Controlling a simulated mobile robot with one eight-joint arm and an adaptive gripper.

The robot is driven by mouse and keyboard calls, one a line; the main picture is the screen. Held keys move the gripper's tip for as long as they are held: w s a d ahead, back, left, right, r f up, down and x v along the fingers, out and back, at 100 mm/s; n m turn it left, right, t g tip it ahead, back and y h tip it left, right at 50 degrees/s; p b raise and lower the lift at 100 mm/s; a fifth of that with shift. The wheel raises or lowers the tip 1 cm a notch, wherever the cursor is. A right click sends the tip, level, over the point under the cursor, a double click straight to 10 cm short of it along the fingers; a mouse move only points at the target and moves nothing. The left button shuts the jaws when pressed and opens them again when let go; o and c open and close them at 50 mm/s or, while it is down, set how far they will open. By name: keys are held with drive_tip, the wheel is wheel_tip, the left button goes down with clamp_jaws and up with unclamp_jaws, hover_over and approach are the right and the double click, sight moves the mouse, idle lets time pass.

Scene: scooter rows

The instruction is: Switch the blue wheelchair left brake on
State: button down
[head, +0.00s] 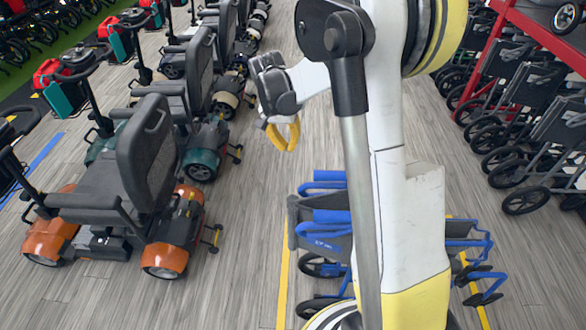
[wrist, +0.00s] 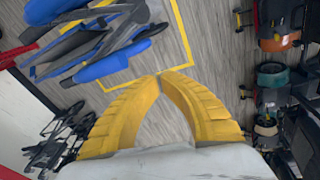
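The blue wheelchair (head: 325,228) stands at the lower middle of the head view, inside yellow floor lines. My arm hides its middle. In the wrist view the wheelchair (wrist: 105,62) lies across the upper left, with blue pads and dark parts showing. I cannot pick out its left brake in either view. My gripper (head: 287,150) is above the floor, up and left of the wheelchair in the head view. In the wrist view the yellow fingers of my gripper (wrist: 160,75) meet at their tips with nothing between them. They are apart from the wheelchair.
Mobility scooters stand in rows on the left, the nearest an orange one (head: 165,260). Folded dark wheelchairs (head: 530,130) line the right side by a red rack (head: 540,35). Bare wood-look floor (head: 235,250) lies between the orange scooter and the yellow line (head: 283,285).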

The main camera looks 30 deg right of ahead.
wheel_tip(320, 180, down, 13)
drive_tip(key=s+d+b, duration=0.1)
drive_tip(key=s+b, duration=0.1)
drive_tip(key=b, duration=0.2)
drive_tip(key=shift+s+d+b, duration=0.2)
drive_tip(key=shift+d+b, duration=0.15)
drive_tip(key=shift+r, duration=0.1)
